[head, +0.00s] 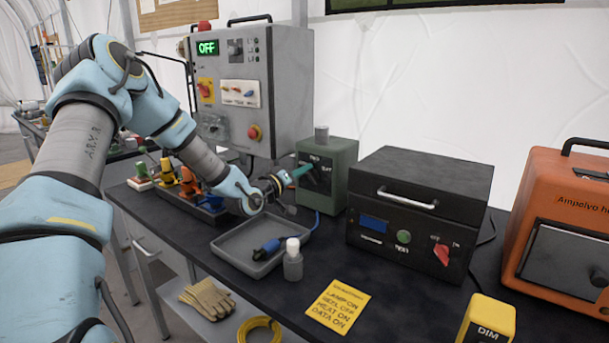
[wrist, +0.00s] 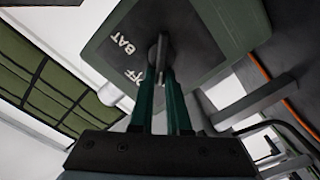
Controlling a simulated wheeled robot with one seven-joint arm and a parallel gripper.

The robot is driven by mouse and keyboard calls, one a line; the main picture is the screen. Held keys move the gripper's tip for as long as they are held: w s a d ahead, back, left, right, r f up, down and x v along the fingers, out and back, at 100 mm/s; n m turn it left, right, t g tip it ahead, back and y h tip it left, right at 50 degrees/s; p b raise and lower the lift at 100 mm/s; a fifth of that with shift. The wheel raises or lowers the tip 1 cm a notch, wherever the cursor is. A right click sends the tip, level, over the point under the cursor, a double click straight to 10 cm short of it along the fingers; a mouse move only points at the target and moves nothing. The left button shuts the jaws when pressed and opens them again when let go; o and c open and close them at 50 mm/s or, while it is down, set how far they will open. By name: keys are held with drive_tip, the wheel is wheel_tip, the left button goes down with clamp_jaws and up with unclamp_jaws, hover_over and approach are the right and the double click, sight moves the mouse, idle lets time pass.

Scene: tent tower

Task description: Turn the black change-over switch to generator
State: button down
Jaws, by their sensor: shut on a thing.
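The green box (head: 342,178) stands on the dark bench, with a grey cylinder on top and white lettering on its front. In the wrist view its face (wrist: 195,40) shows "BAT" and part of "OFF"; other lettering is hidden. The black change-over switch (wrist: 158,50) is on this face. My gripper (head: 303,171) reaches it from the left, and its teal fingers are shut on the switch handle, one on each side, as the wrist view (wrist: 160,75) shows. The fingers cover much of the handle, so I cannot tell which position it points to.
A grey tray (head: 225,247) with a blue tool (head: 272,246) lies in front of the box. A small bottle (head: 292,262) and a yellow card (head: 338,306) are nearby. A black unit (head: 420,190) stands right of the box; a grey control cabinet (head: 285,85) stands behind.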

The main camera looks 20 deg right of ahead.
drive_tip(key=shift+w+a+f+n+b, duration=0.15)
drive_tip(key=shift+f+n, duration=0.1)
drive_tip(key=shift+n, duration=0.55)
drive_tip(key=shift+s+d+f+n+b, duration=0.1)
drive_tip(key=shift+f+n+b, duration=0.1)
drive_tip(key=shift+n, duration=0.6)
drive_tip(key=c, duration=0.9)
unclamp_jaws()
drive_tip(key=shift+r, duration=0.1)
drive_tip(key=b+v, duration=0.2)
drive_tip(key=v, duration=0.8)
drive_tip(key=shift+a, duration=0.4)
